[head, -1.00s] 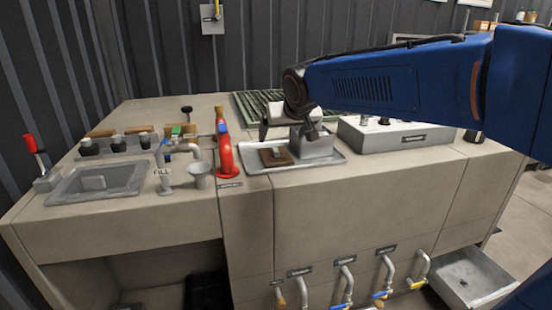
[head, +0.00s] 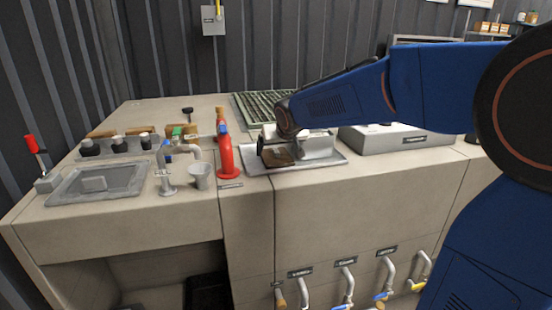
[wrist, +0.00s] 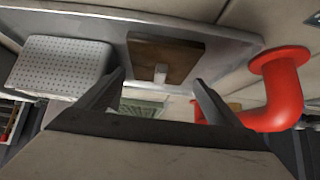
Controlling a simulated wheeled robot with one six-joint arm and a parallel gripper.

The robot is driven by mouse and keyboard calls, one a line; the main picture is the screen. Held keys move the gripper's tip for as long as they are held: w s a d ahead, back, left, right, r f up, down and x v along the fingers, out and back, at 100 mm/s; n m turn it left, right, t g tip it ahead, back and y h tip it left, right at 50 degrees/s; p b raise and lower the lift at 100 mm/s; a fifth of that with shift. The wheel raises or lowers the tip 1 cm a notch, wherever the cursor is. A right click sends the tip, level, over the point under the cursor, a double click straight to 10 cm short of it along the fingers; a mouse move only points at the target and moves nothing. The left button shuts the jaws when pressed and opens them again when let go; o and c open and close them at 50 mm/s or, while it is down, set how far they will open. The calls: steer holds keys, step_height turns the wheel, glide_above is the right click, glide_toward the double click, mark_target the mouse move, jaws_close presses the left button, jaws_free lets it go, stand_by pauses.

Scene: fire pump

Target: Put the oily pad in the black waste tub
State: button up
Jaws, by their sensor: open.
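The brown pad (head: 278,157) with a small pale tab on top lies on the metal tray (head: 335,160) on the counter. It also shows in the wrist view (wrist: 165,48), with its tab beyond the gap between my fingertips. My gripper (wrist: 160,84) is open and empty, pointed at the pad. In the head view my gripper (head: 272,148) is low over the tray, close to the pad; whether it touches is unclear. A black container (head: 208,292), apparently the waste tub, stands in the lower left opening under the counter, mostly hidden.
A red pipe (head: 226,157) stands close to the left of the tray. A grey perforated block (wrist: 60,66) sits beside the pad. A faucet, cup (head: 200,176) and sink (head: 98,182) are further left. Several valve pipes stick out of the counter front.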

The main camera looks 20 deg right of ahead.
steer(key=shift+x, duration=1.45)
steer(key=shift+r, duration=0.1)
steer(key=c, duration=1)
